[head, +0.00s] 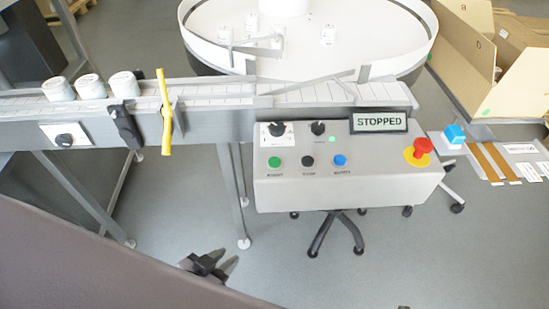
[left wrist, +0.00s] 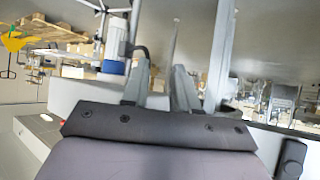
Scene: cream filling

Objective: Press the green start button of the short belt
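The green button (head: 274,162) is at the left end of the button row on a grey control box (head: 390,192). The label under it is too small to read surely. A black button (head: 308,161) and a blue button (head: 340,160) sit to its right. The green button cannot be made out there. My right gripper is not in view.
A red emergency stop (head: 422,148) sits at the box's right end. Behind runs a conveyor (head: 215,122) with white jars (head: 91,86), a yellow bar (head: 163,110) and a switch plate (head: 53,133). A round white table (head: 205,35) stands at the back. Floor below the box is mostly free.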

